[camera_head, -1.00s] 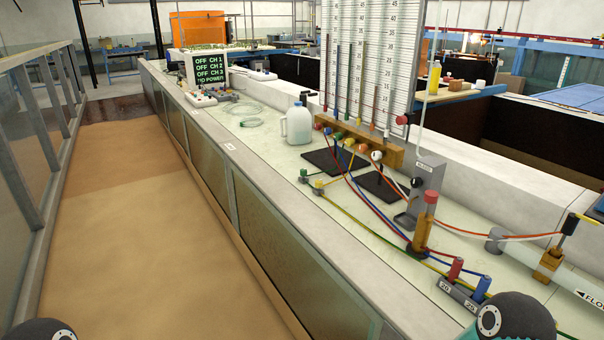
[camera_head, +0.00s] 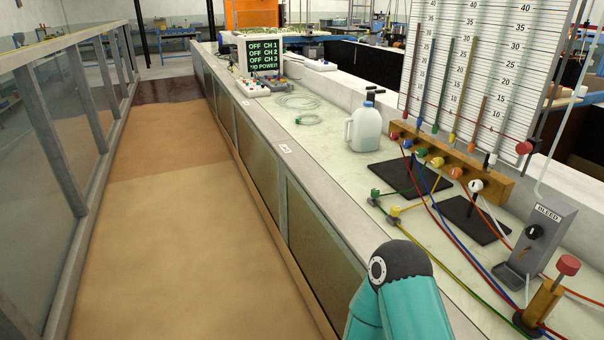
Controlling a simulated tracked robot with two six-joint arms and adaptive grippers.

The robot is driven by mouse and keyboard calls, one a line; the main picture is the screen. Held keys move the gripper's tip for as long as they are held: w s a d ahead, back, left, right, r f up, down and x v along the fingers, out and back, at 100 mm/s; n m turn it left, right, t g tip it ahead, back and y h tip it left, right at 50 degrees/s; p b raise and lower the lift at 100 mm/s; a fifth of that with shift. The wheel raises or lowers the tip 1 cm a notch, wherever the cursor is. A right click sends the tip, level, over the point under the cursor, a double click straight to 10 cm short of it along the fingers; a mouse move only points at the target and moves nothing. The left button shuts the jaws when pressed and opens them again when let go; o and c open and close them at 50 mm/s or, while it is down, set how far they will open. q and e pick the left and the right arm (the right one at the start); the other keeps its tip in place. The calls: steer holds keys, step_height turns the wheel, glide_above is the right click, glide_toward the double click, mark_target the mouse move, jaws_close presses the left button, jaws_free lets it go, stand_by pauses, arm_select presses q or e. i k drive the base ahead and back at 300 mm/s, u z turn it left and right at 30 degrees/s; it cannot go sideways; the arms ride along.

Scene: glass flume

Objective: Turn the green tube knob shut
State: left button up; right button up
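A green knob (camera_head: 421,152) sits on the front of the wooden manifold block (camera_head: 503,183) under the manometer board, between a blue knob (camera_head: 407,143) and a yellow knob (camera_head: 437,161). It is small, and its turn position cannot be told. A green manometer tube (camera_head: 441,85) stands on the board above. A green fitting (camera_head: 375,193) joins a thin green line on the bench top. One teal arm of mine shows at the bottom centre, short of the block. Neither of my grippers is in view.
A white jug (camera_head: 364,130) stands left of the block. Black pads (camera_head: 395,177) lie before it. The grey bleed box (camera_head: 540,236) and a red-topped post (camera_head: 545,298) stand at right. Coloured tubes cross the bench. The sandy flume bed (camera_head: 170,240) lies left.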

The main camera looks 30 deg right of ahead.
mark_target(375, 191)
steer(key=u, duration=0.05)
steer(key=i, duration=1.35)
steer(key=z, duration=0.65)
steer(key=i, duration=0.5)
steer(key=z, duration=0.3)
steer(key=k, duration=0.9)
steer(key=z, duration=0.2)
steer(key=i, duration=0.95)
steer(key=u, duration=0.1)
